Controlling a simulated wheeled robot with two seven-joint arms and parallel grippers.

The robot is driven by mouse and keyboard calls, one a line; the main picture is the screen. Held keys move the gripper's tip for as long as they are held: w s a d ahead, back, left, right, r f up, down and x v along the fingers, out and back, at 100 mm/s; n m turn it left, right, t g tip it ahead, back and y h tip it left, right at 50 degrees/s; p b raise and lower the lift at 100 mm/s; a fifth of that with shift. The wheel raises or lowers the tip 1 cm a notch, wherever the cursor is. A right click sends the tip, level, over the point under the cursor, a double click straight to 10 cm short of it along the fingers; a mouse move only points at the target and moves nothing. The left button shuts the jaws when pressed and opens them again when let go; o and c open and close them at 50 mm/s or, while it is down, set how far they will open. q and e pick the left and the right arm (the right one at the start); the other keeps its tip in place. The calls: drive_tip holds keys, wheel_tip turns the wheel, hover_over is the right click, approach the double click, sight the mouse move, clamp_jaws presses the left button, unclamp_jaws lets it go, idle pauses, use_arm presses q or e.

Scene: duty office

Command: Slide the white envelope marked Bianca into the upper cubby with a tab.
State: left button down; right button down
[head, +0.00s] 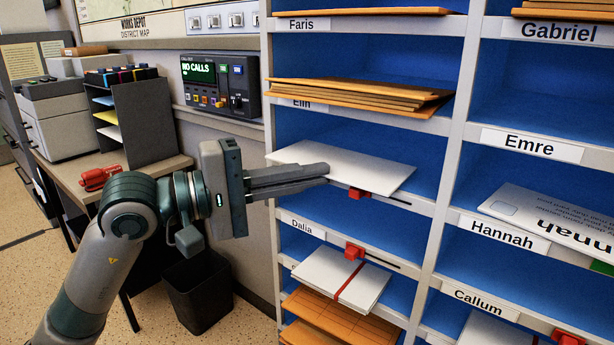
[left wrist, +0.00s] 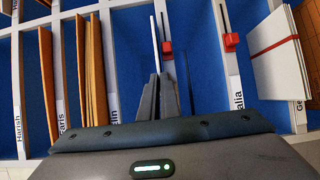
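The white envelope (head: 350,163) lies flat, partly inside a blue cubby below the Elin shelf edge; its near edge sticks out past the front. No name shows on its visible face. A red tab (head: 358,193) sits on the shelf edge just under it. My left gripper (head: 322,170) is at the envelope's near edge, its fingers close together and seemingly shut on it. In the left wrist view the envelope (left wrist: 154,42) shows as a thin edge running from the fingertips (left wrist: 160,80). A second red tab (head: 355,252) is on the Dalia shelf edge below. My right gripper is out of view.
Brown envelopes (head: 360,93) fill the cubby above. A banded white bundle (head: 343,280) lies in the cubby below the Dalia edge. A grey upright divider (head: 447,165) bounds the column on the right. A desk (head: 165,166) and a dark bin (head: 199,297) stand at left.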

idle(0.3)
use_arm(q)
drive_tip(key=c, duration=1.4)
unclamp_jaws()
drive_tip(key=shift+o, duration=0.2)
drive_tip(key=shift+f+b, duration=0.4)
drive_tip(key=shift+b, duration=0.25)
drive_tip(key=s+a+b, duration=0.3)
drive_tip(key=s+a, duration=0.3)
drive_tip(key=s, duration=0.2)
drive_tip(key=shift+f, duration=0.15)
idle(0.4)
idle(0.4)
